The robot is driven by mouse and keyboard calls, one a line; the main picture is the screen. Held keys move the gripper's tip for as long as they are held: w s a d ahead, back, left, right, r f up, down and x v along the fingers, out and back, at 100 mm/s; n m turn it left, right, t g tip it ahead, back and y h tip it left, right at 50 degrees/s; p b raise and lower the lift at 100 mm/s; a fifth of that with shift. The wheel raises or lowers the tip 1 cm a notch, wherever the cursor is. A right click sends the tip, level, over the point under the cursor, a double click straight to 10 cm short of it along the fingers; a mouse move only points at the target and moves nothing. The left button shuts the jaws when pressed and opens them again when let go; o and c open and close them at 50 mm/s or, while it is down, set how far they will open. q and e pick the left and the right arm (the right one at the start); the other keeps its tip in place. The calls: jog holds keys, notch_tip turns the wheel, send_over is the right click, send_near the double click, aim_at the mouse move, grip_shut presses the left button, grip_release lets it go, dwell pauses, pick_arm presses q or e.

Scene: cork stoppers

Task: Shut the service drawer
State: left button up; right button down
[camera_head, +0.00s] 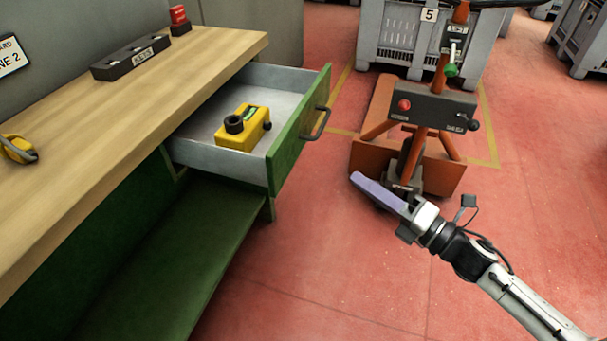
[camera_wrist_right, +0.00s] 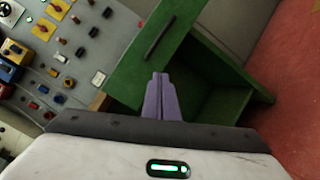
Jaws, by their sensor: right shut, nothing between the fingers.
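The service drawer (camera_head: 299,135) stands pulled out of the workbench, with a green front, a dark bar handle (camera_head: 317,123) and pale grey inside walls. A yellow device with a black round knob (camera_head: 243,127) lies inside it. My right gripper (camera_head: 357,180) has purple fingers closed together with nothing between them. In the head view it is to the right of the drawer front and apart from it. In the right wrist view the fingers (camera_wrist_right: 161,80) point toward the green front (camera_wrist_right: 150,68) and its handle (camera_wrist_right: 160,38). My left gripper is not in view.
The wooden benchtop (camera_head: 130,110) holds a dark block (camera_head: 130,57) and a red item (camera_head: 179,16). An orange stand with a control box (camera_head: 433,106) is behind my right gripper, before a grey crate (camera_head: 405,35). Red floor (camera_head: 290,270) is clear beside the drawer.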

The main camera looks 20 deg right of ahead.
notch_tip(320, 180, up, 3)
jog(key=d+n+g+y+b, duration=0.25)
jog(key=n+g+y, duration=0.25)
jog(key=n, duration=1.1)
jog(key=n+g, duration=0.1)
jog(key=n, duration=0.1)
send_near(293, 151)
jog(key=x, duration=0.6)
jog(key=shift+w+a, duration=0.1)
jog(key=shift+a, duration=0.15)
